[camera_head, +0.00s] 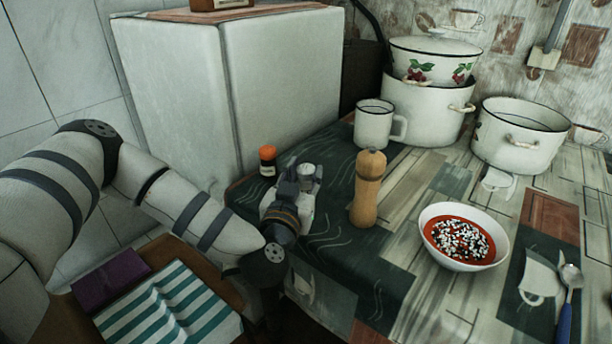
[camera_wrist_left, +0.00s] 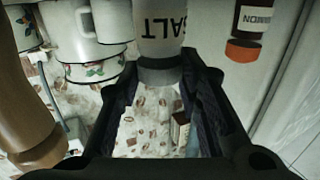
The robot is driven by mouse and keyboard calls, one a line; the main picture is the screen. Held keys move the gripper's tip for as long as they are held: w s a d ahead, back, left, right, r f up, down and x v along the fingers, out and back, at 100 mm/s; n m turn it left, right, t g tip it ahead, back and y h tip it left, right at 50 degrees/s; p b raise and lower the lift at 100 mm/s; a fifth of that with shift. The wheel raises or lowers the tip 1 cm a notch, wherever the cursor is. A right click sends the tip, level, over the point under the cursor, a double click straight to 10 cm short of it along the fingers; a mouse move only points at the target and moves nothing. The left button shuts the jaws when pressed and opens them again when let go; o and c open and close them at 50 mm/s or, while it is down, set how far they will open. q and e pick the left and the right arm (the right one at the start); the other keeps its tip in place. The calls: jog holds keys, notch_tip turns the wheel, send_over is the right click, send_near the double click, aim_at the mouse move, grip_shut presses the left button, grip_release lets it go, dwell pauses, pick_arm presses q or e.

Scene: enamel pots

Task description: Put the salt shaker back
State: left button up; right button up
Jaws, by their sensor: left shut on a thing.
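The salt shaker (camera_wrist_left: 160,32), white with black "SALT" lettering and a grey cap, shows upside down in the left wrist view, between my fingers. In the head view it (camera_head: 307,174) is mostly hidden by my left gripper (camera_head: 294,181), which is shut on it over the dark left part of the table. I cannot tell whether its base touches the tabletop. A cinnamon jar with an orange cap (camera_head: 268,160) stands just left of it, apart from the gripper; it also shows in the left wrist view (camera_wrist_left: 245,38). My right gripper is not in view.
A wooden pepper mill (camera_head: 368,190) stands close on the right. Behind it are a white mug (camera_head: 374,125) and enamel pots (camera_head: 426,108). A bowl of red soup (camera_head: 463,238) and a spoon (camera_head: 570,285) are farther right. The white fridge (camera_head: 235,85) borders the back left.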

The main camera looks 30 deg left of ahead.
pick_arm(q)
jog(key=o, duration=1.2)
